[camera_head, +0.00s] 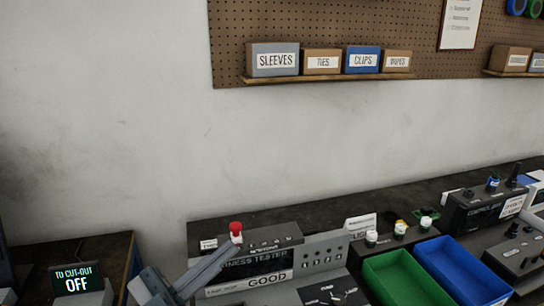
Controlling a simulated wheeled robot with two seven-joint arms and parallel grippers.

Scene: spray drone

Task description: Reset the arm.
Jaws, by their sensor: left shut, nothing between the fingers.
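My left gripper (222,254) comes in from the bottom left. Its grey fingers are closed together and slant up to the right in front of a black tester box (262,262), with nothing held. The end part of the label "NESS TESTER" shows on the box. A red-topped knob or lamp (236,229) shows just above the fingertips; I cannot tell whether they touch it. My right gripper is not in view.
A green tray (408,277) and a blue tray (462,270) stand right of the tester. A black control box (486,208) is at the far right. A display reading "TO CUT-OUT OFF" (78,280) is at lower left. Labelled boxes (272,59) sit on a pegboard shelf.

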